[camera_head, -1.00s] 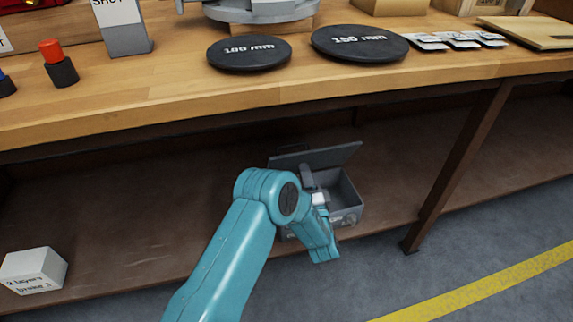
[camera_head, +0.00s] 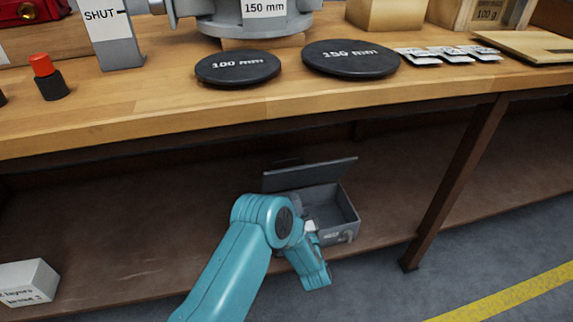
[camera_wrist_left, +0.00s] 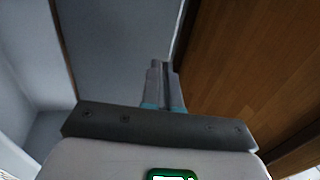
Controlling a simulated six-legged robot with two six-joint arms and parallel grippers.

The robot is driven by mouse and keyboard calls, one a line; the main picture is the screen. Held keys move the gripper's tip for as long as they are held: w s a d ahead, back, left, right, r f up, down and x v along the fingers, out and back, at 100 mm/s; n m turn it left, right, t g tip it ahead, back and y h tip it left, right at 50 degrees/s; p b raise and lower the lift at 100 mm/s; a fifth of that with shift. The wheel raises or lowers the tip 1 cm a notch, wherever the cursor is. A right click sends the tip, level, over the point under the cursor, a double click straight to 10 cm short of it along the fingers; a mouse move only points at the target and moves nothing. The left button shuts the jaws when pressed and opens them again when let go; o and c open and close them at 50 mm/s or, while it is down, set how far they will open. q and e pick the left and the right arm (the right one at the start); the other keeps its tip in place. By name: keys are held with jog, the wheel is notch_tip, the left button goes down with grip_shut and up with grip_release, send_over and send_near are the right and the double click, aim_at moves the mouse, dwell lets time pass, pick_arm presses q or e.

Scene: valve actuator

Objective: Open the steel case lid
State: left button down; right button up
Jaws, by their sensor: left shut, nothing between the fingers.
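The steel case (camera_head: 343,228) is a grey open box on the lower shelf under the bench. Its lid (camera_head: 310,174) stands raised and tilted at the back, and the inside shows. My left arm reaches across the case's left front part and hides it. My left gripper (camera_head: 298,203) is at the left part of the case opening, close to the lid; I cannot tell whether it touches. In the left wrist view the gripper (camera_wrist_left: 164,68) is shut and empty, with a grey surface beside it and brown wood at the right. My right gripper is not in view.
The wooden bench top (camera_head: 200,112) overhangs the shelf (camera_head: 120,235). A dark bench leg (camera_head: 455,180) stands right of the case. A white labelled block (camera_head: 28,282) lies at the shelf's left. Two black discs (camera_head: 238,68) (camera_head: 350,58) lie on the bench.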

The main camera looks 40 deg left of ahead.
aim_at(287, 174)
pick_arm(q)
jog(key=b+x, duration=0.1)
jog(key=x, duration=0.2)
jog(key=b+x, duration=0.1)
jog(key=x, duration=0.2)
jog(key=b+x, duration=0.1)
jog(key=x, duration=0.2)
jog(key=shift+w+a+f+b, duration=0.15)
jog(key=shift+w+a+b, duration=0.1)
jog(key=shift+a+b, duration=0.1)
jog(key=shift+w+a+r, duration=0.25)
jog(key=shift+w+a, duration=0.05)
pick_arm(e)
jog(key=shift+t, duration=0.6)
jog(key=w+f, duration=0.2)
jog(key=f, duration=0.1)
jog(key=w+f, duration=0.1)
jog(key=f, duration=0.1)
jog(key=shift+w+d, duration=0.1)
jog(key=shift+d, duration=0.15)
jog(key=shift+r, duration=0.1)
